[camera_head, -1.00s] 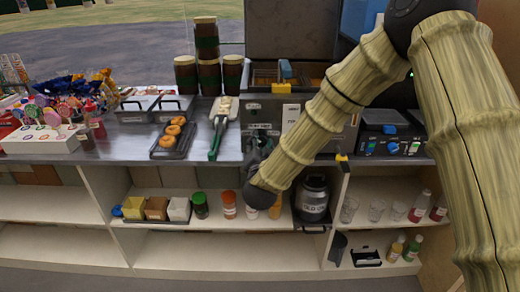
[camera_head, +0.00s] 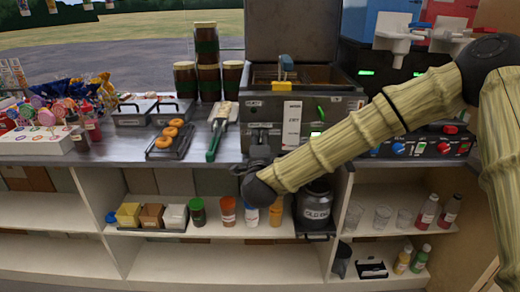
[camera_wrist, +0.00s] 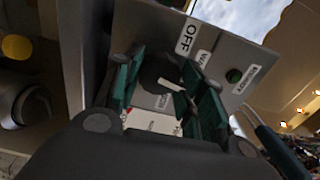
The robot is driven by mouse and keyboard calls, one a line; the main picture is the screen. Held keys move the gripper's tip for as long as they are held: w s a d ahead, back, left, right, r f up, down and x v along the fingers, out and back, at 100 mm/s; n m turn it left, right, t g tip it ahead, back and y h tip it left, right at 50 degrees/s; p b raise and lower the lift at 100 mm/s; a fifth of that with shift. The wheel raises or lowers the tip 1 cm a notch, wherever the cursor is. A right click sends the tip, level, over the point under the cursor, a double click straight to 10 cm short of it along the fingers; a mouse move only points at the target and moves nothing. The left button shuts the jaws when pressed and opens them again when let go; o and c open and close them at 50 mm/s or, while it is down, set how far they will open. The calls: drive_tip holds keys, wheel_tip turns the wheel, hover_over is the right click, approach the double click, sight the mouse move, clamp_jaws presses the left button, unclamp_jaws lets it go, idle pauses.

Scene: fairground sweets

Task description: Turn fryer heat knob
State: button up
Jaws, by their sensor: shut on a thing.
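The fryer (camera_head: 343,108) is a grey metal box with a dark lid raised behind it, on the counter in the head view. Its front panel shows in the wrist view (camera_wrist: 222,52), with an OFF label and other labels beside a green light. The dark round heat knob (camera_wrist: 160,72) sits on this panel between my fingers. My gripper (camera_wrist: 163,76) is shut on the knob, with one green-padded finger on each side. In the head view my gripper (camera_head: 256,163) is at the fryer's lower front, partly hidden by my wrist. The knob's pointer is hard to read.
A tray of doughnuts (camera_head: 154,151) and green-handled tongs (camera_head: 214,142) lie left of the fryer. A control unit with coloured knobs (camera_head: 425,148) stands to the right.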

drive_tip(key=shift+f+m+b, duration=0.15)
drive_tip(key=shift+m+b, duration=0.4)
drive_tip(key=shift+m, duration=0.55)
drive_tip(key=o, duration=1)
drive_tip(key=shift+s, duration=0.1)
drive_tip(key=s, duration=1.2)
